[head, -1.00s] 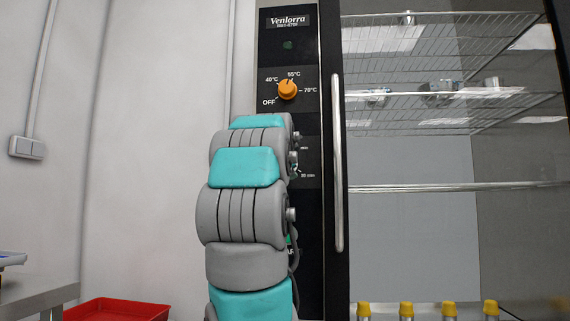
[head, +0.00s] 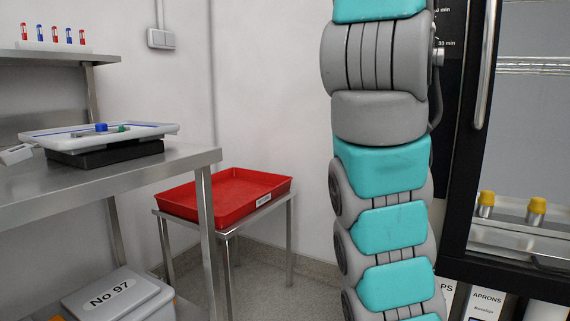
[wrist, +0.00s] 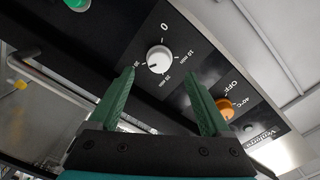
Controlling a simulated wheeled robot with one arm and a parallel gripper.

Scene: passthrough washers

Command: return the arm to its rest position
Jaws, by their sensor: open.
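My gripper (wrist: 162,100) shows in the wrist view with its two green fingers spread apart and nothing between them. It faces the dark control panel (wrist: 190,75) of the washer. A white timer knob (wrist: 160,58) lies beyond the gap between the fingers, and an orange temperature knob (wrist: 225,107) is partly behind the right finger. I cannot tell whether the fingers touch the panel. In the head view my arm stands raised in front of the panel (head: 451,75), and the gripper is out of the picture.
The washer's door handle (head: 487,70) is right of my arm. Yellow-capped bottles (head: 536,210) stand inside. At left are a steel table (head: 180,165) with a white tray (head: 60,135), a red tray (head: 225,195) on a small stand, and a grey bin (head: 120,295).

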